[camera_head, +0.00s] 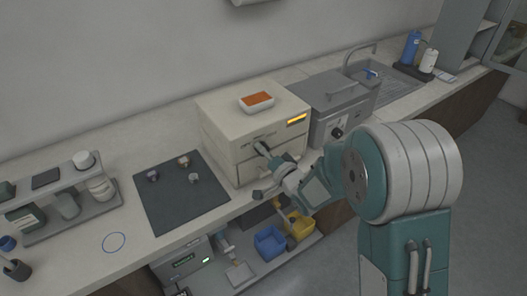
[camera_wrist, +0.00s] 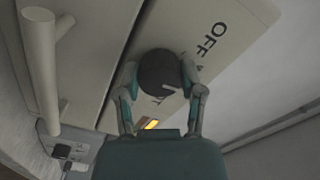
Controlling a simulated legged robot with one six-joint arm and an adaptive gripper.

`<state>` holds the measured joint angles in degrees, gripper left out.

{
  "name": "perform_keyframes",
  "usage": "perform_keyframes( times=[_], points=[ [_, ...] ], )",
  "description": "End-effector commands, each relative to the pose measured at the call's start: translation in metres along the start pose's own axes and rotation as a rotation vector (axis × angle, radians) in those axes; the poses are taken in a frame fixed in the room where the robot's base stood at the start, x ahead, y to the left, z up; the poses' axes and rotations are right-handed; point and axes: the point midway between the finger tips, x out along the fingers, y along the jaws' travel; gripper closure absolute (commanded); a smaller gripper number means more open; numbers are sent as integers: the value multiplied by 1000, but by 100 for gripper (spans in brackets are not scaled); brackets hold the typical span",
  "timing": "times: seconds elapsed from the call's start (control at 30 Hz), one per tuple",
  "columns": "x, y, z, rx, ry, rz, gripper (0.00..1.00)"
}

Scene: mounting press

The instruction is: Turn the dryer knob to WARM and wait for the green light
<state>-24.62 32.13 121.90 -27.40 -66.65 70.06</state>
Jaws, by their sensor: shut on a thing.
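The dryer (camera_head: 225,125) is a cream box on the counter, with a lit amber strip (camera_head: 297,119) at its upper right front; an amber light (camera_wrist: 152,124) also shows in the wrist view. The dark round dryer knob (camera_wrist: 160,70) has a short pale mark on its face. "OFF" (camera_wrist: 219,32) is printed beside it, and the other lettering is mostly hidden. My gripper (camera_wrist: 161,78) is shut on the knob, one finger on each side. In the head view my gripper (camera_head: 264,170) is at the dryer front and hides the knob. No green light shows on the dryer.
A grey lidded unit (camera_head: 335,100) stands close on the right. A dark mat (camera_head: 180,205) with small pieces lies to the left. A pale bar handle (camera_wrist: 38,70) sticks out near my gripper.

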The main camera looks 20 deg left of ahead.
Motion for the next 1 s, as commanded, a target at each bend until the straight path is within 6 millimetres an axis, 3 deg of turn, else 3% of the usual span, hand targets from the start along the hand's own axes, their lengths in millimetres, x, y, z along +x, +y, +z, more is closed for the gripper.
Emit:
perform_keyframes(
  times=[0.7,0.73,0.8,1.0],
  points=[
    [0,2,-3,81,8,6,97],
    [0,2,-3,81,8,6,45],
    [0,2,-2,81,6,6,15],
    [0,1,-2,80,4,3,15]
  ],
)
